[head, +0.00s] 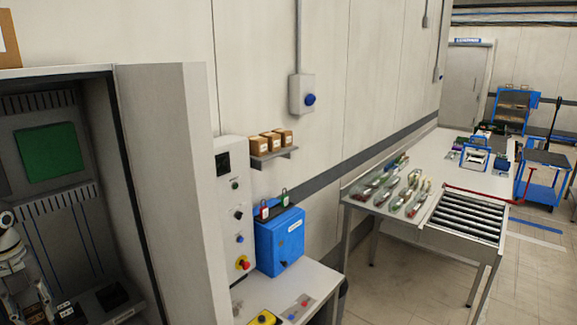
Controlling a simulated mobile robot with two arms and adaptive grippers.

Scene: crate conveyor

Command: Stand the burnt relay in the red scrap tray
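I cannot make out a burnt relay or a red scrap tray for certain. The open cabinet (165,180) fills the left side, with a green panel (49,151) on its back. Small dark blocks (65,309) with light marks sit at the bottom left, and a flat black piece (112,296) lies right of them. My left arm enters at the left edge. My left gripper (41,299) seems to be the dark part at its lower end, too small and cut off to show its fingers clearly. My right gripper is not in view.
A blue box (280,242) with padlocks stands on a bench (265,296) right of the cabinet. Brown boxes (270,143) sit on a wall shelf. A roller conveyor (465,217) adjoins a long table (410,226) holding clear packs. Floor at right is open; blue carts (541,190) stand beyond.

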